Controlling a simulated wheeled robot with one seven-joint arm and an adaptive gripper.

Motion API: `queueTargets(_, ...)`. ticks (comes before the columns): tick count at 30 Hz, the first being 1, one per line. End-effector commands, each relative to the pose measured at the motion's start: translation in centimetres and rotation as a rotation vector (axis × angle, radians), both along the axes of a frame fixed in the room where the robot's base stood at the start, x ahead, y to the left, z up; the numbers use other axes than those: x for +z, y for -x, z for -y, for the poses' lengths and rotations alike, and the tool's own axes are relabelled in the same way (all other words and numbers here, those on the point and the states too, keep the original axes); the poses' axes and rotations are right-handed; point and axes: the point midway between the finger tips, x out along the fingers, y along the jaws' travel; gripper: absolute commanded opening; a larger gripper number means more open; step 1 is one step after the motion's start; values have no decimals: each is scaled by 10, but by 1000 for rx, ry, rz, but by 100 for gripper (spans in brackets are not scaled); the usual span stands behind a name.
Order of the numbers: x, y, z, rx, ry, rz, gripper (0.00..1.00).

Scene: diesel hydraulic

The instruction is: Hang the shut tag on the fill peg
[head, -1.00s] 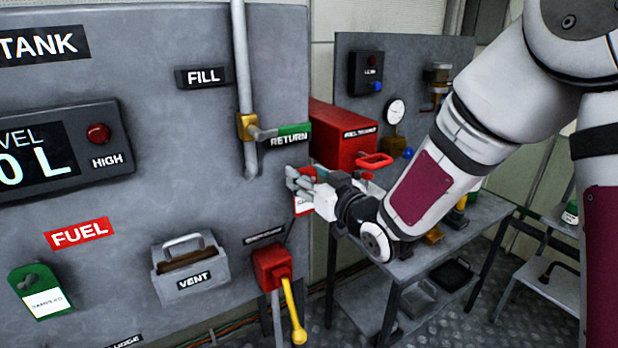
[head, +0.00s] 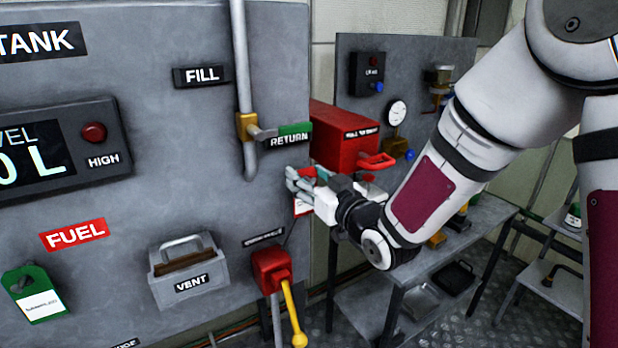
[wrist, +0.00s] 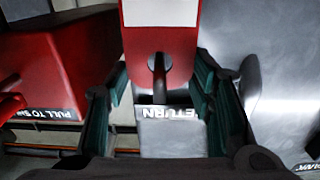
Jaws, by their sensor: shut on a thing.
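My gripper (head: 298,185) is beside the right edge of the grey tank panel, below the RETURN label (head: 289,140). It is shut on a red tag (head: 302,206) with a white patch. In the wrist view the red tag (wrist: 180,60) lies between the fingers, with a dark round-ended rod or peg at its middle; I cannot tell whether it passes through the tag's hole. The FILL label (head: 202,75) is up and left on the panel. I cannot make out a peg near it.
A vertical pipe (head: 243,60) with a brass valve (head: 246,126) and green-ended handle stands between FILL and my gripper. A red box (head: 345,137) is behind it. The VENT holder (head: 188,270), a red-and-yellow lever (head: 272,270) and a green tag (head: 34,294) are lower.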

Motion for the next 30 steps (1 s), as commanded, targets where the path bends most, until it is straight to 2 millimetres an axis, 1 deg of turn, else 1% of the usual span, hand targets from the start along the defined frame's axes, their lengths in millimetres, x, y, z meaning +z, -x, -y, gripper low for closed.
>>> queueTargets(10, -1, 0, 0, 0, 0, 0, 26)
queueTargets(11, -1, -1, 0, 0, 0, 0, 56)
queueTargets(12, -1, -1, 0, 0, 0, 0, 65)
queueTargets(13, -1, 0, 0, 0, 0, 0, 71)
queueTargets(23, -1, 0, 0, 0, 1, -1, 72)
queueTargets(26, -1, 5, 4, -1, 1, -1, 72)
queueTargets(30, -1, 22, 16, -2, 1, -2, 72)
